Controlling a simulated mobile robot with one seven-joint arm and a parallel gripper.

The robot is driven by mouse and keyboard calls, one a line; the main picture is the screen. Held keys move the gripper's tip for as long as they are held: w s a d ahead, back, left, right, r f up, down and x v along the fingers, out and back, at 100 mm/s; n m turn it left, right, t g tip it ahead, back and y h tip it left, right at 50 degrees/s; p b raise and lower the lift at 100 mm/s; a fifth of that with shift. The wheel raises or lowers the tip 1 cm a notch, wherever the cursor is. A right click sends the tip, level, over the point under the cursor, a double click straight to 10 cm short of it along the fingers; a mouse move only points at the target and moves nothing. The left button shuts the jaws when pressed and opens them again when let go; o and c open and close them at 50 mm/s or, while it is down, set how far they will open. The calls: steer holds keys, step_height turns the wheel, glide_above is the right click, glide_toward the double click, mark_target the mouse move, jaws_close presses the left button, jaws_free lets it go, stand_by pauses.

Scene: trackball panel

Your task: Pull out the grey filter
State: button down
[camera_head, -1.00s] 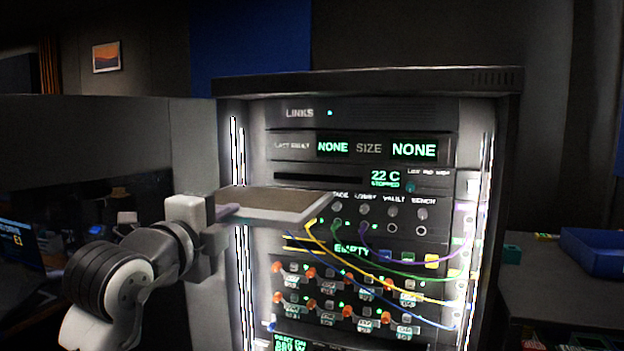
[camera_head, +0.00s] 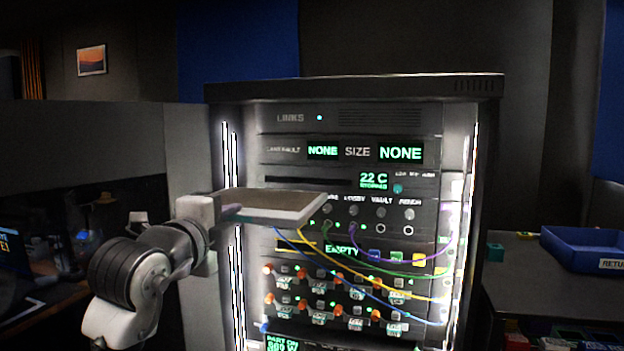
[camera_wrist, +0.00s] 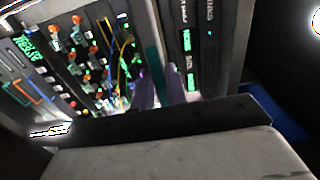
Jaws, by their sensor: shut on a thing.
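The grey filter (camera_head: 268,206) is a flat slab with a grey-brown top and a pale frame. My gripper (camera_head: 218,210) is shut on its left end and holds it roughly level in front of the rack (camera_head: 352,88). A dark, empty-looking slot (camera_head: 308,181) shows in the rack beside the "22 C STOPPED" display (camera_head: 373,181). The filter looks clear of the slot.
Yellow, green, purple and blue cables (camera_head: 400,292) hang across the rack's front below and right of the filter. A blue bin (camera_head: 585,248) labelled "RETU..." stands on a side table (camera_head: 510,280) at right.

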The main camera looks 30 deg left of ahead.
mark_target(262, 202)
steer(key=x, duration=0.3)
steer(key=d+x, duration=0.1)
steer(key=x, duration=0.1)
steer(key=d+p+x, duration=0.1)
steer(key=x, duration=0.2)
steer(key=shift+w+a, duration=0.1)
steer(key=shift+w, duration=0.4)
